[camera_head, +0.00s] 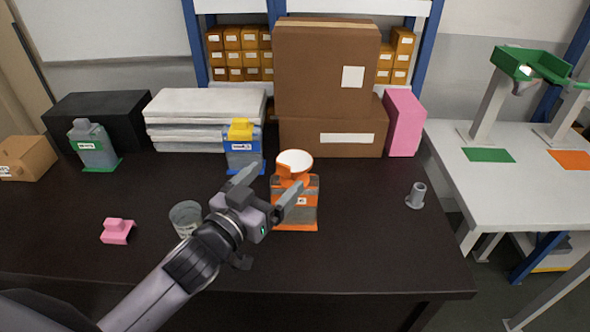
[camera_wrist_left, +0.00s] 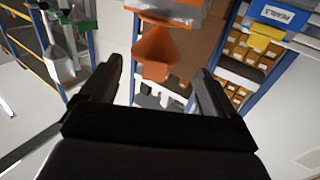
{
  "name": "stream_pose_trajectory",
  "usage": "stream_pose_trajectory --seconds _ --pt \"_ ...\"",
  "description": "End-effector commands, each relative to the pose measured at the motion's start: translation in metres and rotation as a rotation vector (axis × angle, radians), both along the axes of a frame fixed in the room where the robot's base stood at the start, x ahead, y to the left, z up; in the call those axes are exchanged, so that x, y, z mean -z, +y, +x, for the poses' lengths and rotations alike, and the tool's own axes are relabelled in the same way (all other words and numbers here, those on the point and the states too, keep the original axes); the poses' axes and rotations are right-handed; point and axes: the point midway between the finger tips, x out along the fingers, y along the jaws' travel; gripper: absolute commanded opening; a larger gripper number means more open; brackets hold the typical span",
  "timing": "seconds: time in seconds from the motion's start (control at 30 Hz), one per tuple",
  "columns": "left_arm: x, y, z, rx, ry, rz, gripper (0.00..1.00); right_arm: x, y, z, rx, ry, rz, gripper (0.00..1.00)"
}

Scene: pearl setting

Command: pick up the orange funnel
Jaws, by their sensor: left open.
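The orange funnel (camera_head: 294,161) has a wide rim with a pale inside. It stands on top of a grey and orange container (camera_head: 300,212) on the dark table. My left gripper (camera_head: 281,175) is open, its fingers pointing toward the funnel from the front left. In the left wrist view the orange funnel (camera_wrist_left: 158,46) shows upside down, ahead of the gap between the two open fingers (camera_wrist_left: 158,70). Nothing is held between them. I cannot tell whether a finger touches the funnel. My right gripper is not in view.
A blue-labelled container with a yellow funnel (camera_head: 240,130) stands to the left of the orange one. A grey cup (camera_head: 184,216) is beside my left wrist, and a pink piece (camera_head: 117,231) lies further left. Cardboard boxes (camera_head: 325,75) rise behind. A small grey part (camera_head: 416,196) stands at right.

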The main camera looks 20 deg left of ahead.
Motion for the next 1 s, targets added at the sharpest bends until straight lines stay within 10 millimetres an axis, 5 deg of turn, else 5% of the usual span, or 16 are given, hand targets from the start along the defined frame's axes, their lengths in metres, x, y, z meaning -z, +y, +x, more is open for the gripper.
stream_pose_trajectory --seconds 0.5,0.8,0.93,1.0 --pt "-0.002 -0.018 0.05 0.0 0.001 0.001 0.9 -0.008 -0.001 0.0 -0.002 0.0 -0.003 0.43" --pt "-0.002 -0.019 0.053 0.001 0.001 0.001 0.9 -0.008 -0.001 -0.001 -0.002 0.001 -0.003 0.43" --pt "-0.002 -0.019 0.053 0.001 0.001 0.001 0.51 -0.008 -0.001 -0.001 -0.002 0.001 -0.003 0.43" --pt "-0.002 -0.019 0.053 0.001 0.001 0.001 0.47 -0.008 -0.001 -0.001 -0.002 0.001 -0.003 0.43"
